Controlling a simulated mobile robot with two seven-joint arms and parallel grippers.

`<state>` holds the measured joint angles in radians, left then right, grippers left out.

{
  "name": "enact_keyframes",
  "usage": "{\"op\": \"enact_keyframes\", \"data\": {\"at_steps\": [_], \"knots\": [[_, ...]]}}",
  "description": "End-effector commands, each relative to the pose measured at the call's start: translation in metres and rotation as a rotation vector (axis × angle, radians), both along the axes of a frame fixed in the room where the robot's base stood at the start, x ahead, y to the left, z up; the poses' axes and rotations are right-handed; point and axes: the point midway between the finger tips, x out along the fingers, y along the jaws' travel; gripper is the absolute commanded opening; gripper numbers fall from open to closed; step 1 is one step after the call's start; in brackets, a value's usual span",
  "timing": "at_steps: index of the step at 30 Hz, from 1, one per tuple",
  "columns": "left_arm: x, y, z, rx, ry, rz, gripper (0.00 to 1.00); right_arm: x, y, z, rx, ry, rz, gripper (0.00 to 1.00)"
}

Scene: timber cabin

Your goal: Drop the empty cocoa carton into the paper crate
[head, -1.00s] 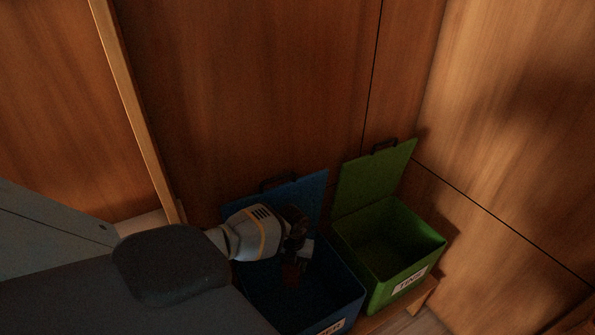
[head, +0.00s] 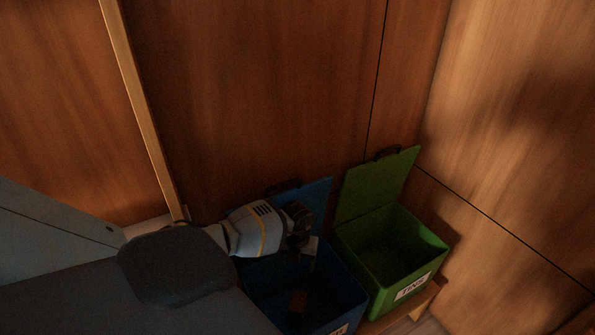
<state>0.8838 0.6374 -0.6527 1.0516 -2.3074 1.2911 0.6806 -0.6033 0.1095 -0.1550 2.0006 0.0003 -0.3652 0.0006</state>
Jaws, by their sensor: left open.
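The blue crate (head: 349,290) stands at the bottom centre with its lid raised behind it. Its label is cut off by the picture's lower edge. A small reddish-brown carton (head: 297,303) shows dimly inside the blue crate, below my gripper and apart from it; whether it rests on the bottom is too dark to tell. My left gripper (head: 309,248) is open and empty above the blue crate's opening. My right gripper is not in view.
A green crate (head: 425,257) labelled TINS, lid raised, stands close to the right of the blue one. Both are near a wooden wall (head: 270,90). A wooden post (head: 145,115) rises at the left.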

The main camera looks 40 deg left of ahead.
Motion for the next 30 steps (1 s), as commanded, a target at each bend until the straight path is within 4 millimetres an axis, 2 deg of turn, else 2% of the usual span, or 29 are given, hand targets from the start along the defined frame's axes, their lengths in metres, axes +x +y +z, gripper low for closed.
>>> {"op": "enact_keyframes", "data": {"at_steps": [1, 3, 9, 30], "knots": [[0.002, 0.0, 0.013, 0.001, -0.005, -0.002, 0.7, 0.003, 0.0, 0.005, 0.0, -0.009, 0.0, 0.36], [0.001, 0.001, 0.023, 0.002, -0.005, -0.001, 0.7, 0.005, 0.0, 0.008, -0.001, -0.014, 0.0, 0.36], [0.0, 0.0, 0.04, 0.0, -0.001, 0.0, 0.7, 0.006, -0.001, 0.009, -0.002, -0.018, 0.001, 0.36], [0.0, 0.0, 0.043, -0.001, 0.001, 0.0, 0.7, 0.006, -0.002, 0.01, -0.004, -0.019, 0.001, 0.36]]}}
